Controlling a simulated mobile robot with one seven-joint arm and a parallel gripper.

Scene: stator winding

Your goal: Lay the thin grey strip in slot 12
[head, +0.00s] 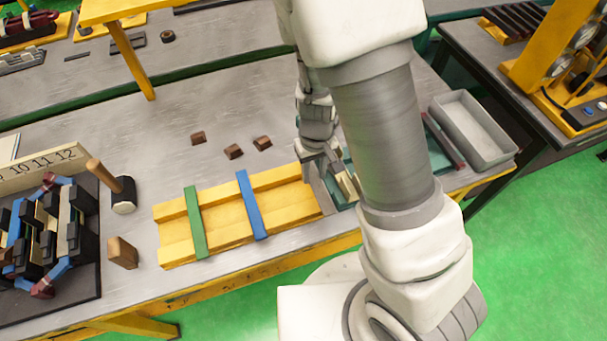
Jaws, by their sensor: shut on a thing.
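My gripper (322,158) is behind my forearm, low over a shallow tray with a teal inside (346,208) at the right of the bench. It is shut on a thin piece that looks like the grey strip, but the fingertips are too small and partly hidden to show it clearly. A pale tan piece (348,188) shows just below the fingers. The stator (45,238), with black blocks and blue and dark red parts, sits on a dark base at the far left. A board behind it (40,165) reads 10, 11, 12; I cannot make out the slot 12 opening.
A yellow block with a green strip (195,222) and a blue strip (251,205) across it lies between stator and tray. A mallet (122,195) and a brown block (122,252) stand beside the stator. Several small brown blocks (233,151) lie behind. A grey bin (472,128) is at right.

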